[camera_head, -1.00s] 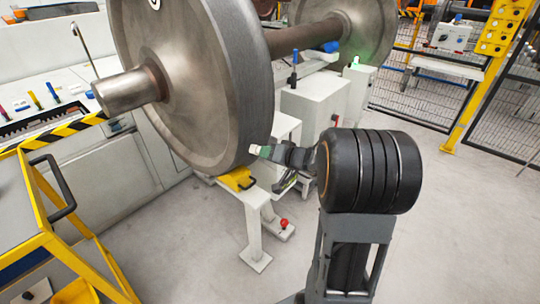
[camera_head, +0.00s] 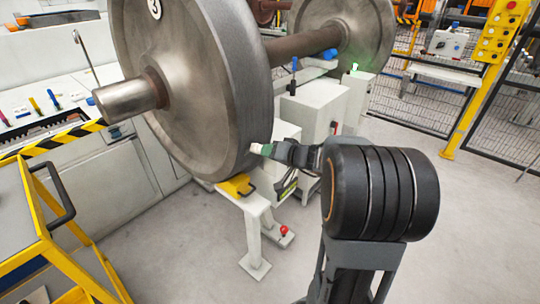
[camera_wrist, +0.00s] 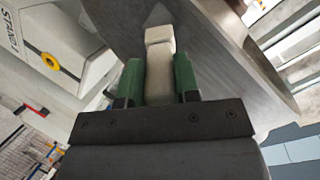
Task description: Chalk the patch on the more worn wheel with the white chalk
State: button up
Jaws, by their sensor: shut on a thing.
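The near wheel (camera_head: 215,100) of the wheelset is a large grey steel disc with a round "3" label (camera_head: 155,8). The far wheel (camera_head: 362,35) sits at the other end of the brown axle (camera_head: 305,42). My gripper (camera_head: 266,150) is at the lower right of the near wheel's tread. In the wrist view, its green fingers (camera_wrist: 159,82) are shut on the white chalk (camera_wrist: 159,65). A paler pointed mark (camera_wrist: 157,14) shows on the wheel just beyond the tip.
A yellow chock (camera_head: 236,186) on a white stand (camera_head: 257,225) is under the near wheel. A yellow-framed cart (camera_head: 75,255) stands at the left. White cabinets (camera_head: 310,105) stand behind my gripper.

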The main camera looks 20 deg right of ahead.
jog(key=shift+s+d+r, duration=0.1)
jog(key=shift+s+r, duration=0.05)
jog(key=shift+r, duration=0.55)
jog(key=shift+s+d+r, duration=0.1)
jog(key=shift+s+r, duration=0.05)
jog(key=shift+r, duration=0.55)
jog(key=shift+a+f+b, duration=0.1)
jog(key=shift+b, duration=0.5)
jog(key=f+b, duration=0.1)
jog(key=b, duration=0.1)
jog(key=w+f+b, duration=0.1)
jog(key=f+b, duration=0.1)
jog(key=b, duration=0.1)
jog(key=shift+a+f, duration=0.1)
jog(key=shift+a, duration=0.1)
jog(key=shift+f, duration=0.15)
jog(key=f+b, duration=0.2)
jog(key=b, duration=0.1)
jog(key=f+b, duration=0.1)
jog(key=b, duration=0.1)
jog(key=shift+w+a+f, duration=0.1)
jog(key=shift+w+a, duration=0.1)
jog(key=shift+w, duration=0.1)
jog(key=shift+a+b, duration=0.15)
jog(key=shift+b, duration=0.35)
